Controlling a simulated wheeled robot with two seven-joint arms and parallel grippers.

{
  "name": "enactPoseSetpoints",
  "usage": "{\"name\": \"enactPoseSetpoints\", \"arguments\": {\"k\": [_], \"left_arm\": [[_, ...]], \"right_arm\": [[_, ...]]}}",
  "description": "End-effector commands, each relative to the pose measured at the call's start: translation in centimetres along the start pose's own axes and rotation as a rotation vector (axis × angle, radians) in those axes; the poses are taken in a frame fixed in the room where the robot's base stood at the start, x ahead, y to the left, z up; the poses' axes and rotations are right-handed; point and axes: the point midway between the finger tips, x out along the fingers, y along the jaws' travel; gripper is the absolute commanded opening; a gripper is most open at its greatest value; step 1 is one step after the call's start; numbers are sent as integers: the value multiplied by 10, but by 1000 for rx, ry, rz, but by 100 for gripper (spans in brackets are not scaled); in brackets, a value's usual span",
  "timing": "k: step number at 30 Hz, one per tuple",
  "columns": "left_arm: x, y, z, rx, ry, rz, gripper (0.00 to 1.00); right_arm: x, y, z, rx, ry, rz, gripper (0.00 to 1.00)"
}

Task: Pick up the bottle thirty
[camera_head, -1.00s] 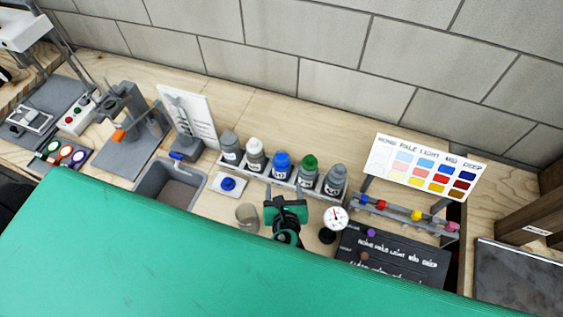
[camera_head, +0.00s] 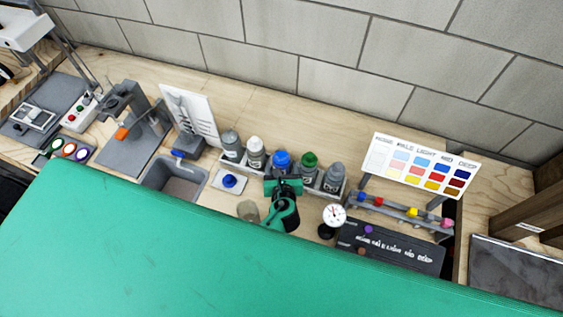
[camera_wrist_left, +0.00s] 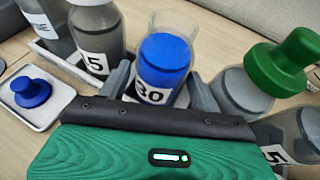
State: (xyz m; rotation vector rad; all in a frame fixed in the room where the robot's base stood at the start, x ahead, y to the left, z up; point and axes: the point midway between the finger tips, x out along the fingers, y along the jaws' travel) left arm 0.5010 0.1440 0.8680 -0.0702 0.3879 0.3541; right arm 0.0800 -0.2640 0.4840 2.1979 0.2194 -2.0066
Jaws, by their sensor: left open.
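My left gripper (camera_wrist_left: 161,86) is open, with one grey finger on each side of the bottle's lower part. I cannot tell whether the fingers touch it. My right gripper is not in view.
A white-capped bottle (camera_head: 255,149) and a green-capped bottle (camera_head: 309,162) stand close on either side in the rack (camera_head: 236,160). A blue knob on a white plate (camera_head: 229,182), a grey bin (camera_head: 172,180), a cup (camera_head: 248,210) and a round gauge (camera_head: 333,215) stand nearby.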

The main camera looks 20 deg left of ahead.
Motion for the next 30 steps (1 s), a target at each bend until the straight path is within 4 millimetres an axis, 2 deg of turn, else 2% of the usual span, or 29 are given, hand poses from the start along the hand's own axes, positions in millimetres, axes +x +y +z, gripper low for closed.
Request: {"name": "enactPoseSetpoints", "arguments": {"k": [2,9,20,26,30], "left_arm": [[0,0,0,0,0,-1,65],[0,0,0,0,0,-1,17],[-2,-1,5,-2,-2,-1,17],[-10,-1,24,-3,-3,-1,17],[-19,0,47,-5,-5,-1,17]], "right_arm": [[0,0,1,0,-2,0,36],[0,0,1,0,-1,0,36],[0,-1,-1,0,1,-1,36],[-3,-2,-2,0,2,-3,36],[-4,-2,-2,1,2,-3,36]]}}
